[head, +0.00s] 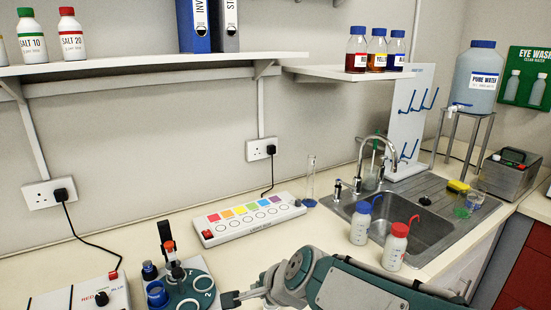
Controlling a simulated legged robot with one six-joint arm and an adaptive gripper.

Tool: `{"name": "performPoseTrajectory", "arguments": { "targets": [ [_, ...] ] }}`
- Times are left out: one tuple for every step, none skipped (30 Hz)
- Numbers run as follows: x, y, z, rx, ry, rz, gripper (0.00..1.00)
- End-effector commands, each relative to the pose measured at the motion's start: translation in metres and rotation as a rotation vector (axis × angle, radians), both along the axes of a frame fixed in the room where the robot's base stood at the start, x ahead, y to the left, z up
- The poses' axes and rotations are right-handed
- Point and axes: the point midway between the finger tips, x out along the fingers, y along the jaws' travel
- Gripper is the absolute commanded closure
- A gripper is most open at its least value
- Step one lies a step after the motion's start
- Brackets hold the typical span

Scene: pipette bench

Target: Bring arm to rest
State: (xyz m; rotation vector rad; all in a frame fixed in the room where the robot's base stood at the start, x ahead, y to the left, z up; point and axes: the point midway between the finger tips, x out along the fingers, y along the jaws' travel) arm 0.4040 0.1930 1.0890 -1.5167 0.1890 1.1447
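My arm (350,285), grey and teal, reaches in from the lower right across the front of the bench. My gripper (232,299) is at its left end, low in the picture, just right of a round teal stand (192,285) with numbered white rings. The fingertips are small and dark, so I cannot tell whether they are open or shut. No held object is visible. A blue-capped tube or pot (150,272) and an upright dark holder with a red-orange piece (168,245) stand at the teal stand's left side.
A white light box (248,219) with coloured squares lies behind the arm. Two wash bottles, blue-topped (361,224) and red-topped (396,246), stand by the sink (412,225), close behind the arm. A glass cylinder (311,178) stands near the tap. A control box (78,296) sits front left.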

Motion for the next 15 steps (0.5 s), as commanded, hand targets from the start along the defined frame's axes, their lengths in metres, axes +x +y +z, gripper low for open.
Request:
{"name": "performPoseTrajectory", "arguments": {
  "targets": [
    [-0.010,-0.017,0.008,-0.065,-0.044,0.059,1.00],
    [-0.016,-0.026,0.010,-0.108,-0.066,0.097,1.00],
    [-0.024,-0.038,0.013,-0.166,-0.094,0.151,1.00],
    [-0.031,-0.047,0.015,-0.211,-0.113,0.189,1.00],
    [-0.038,-0.056,0.016,-0.256,-0.130,0.228,1.00],
    [-0.047,-0.068,0.018,-0.318,-0.153,0.279,1.00],
    [-0.054,-0.077,0.019,-0.364,-0.167,0.316,1.00],
    [-0.061,-0.086,0.020,-0.411,-0.181,0.352,1.00],
    [-0.071,-0.098,0.020,-0.474,-0.194,0.401,1.00],
    [-0.078,-0.107,0.021,-0.520,-0.203,0.437,1.00],
    [-0.085,-0.116,0.021,-0.569,-0.211,0.472,1.00],
    [-0.096,-0.128,0.021,-0.633,-0.217,0.520,1.00],
    [-0.103,-0.137,0.021,-0.681,-0.220,0.555,1.00],
    [-0.111,-0.146,0.020,-0.726,-0.219,0.588,1.00],
    [-0.120,-0.156,0.019,-0.781,-0.217,0.629,1.00]
  ]
}}
